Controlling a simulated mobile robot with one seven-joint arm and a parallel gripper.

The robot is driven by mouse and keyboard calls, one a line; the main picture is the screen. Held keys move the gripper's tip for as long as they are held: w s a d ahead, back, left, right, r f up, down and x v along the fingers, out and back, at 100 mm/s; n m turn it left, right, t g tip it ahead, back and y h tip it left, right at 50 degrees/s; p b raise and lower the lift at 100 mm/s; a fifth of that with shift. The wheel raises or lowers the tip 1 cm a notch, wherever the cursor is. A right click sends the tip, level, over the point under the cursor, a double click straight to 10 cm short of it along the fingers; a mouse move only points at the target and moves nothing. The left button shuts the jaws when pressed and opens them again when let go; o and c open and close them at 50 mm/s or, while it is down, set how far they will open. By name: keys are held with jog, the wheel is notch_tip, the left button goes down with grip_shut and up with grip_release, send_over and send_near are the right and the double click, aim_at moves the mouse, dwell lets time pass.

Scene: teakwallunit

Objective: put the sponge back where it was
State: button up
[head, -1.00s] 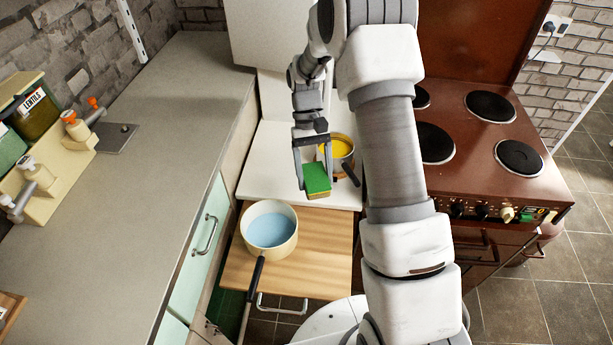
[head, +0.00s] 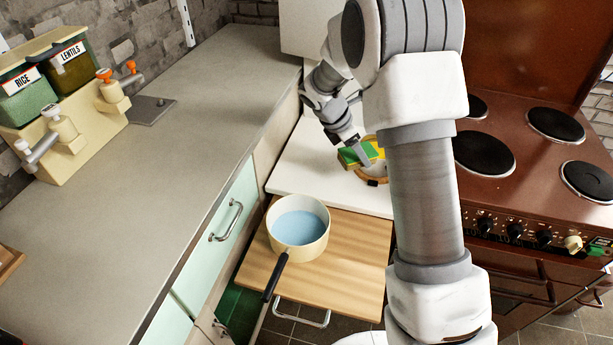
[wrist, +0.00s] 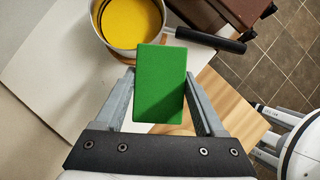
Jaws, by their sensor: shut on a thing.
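The sponge (head: 357,153), green on one face and yellow beneath, is held between the fingers of my gripper (head: 354,150). In the wrist view the green face of the sponge (wrist: 160,85) fills the space between the two fingers of my gripper (wrist: 162,105), and both fingers lie along its sides. In the head view the sponge is above the white surface (head: 310,180), in front of a pan with yellow contents that it partly hides. The wrist view shows this pan (wrist: 128,22) just beyond the sponge, its dark handle pointing right.
A cream pan (head: 299,226) with blue contents stands on the pulled-out wooden board (head: 345,265), its handle toward the front. The brown cooker (head: 510,185) is at right. The grey counter (head: 180,150) at left has a wide bare stretch beside a canister rack (head: 75,135).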

jog(key=w+n+t+y+b, duration=0.2)
jog(key=w+n+t+b, duration=0.1)
jog(key=n, duration=0.3)
jog(key=n+t+y+b, duration=0.1)
jog(key=n+y+b, duration=0.1)
jog(key=n+b, duration=0.3)
send_over(308, 163)
jog(key=s, duration=0.2)
jog(key=f, duration=0.7)
jog(key=shift+w+a, duration=0.15)
jog(key=shift+a, duration=0.15)
jog(key=shift+f+b, duration=0.95)
jog(key=shift+f, duration=1)
jog(key=shift+f, duration=0.15)
jog(key=o, duration=1)
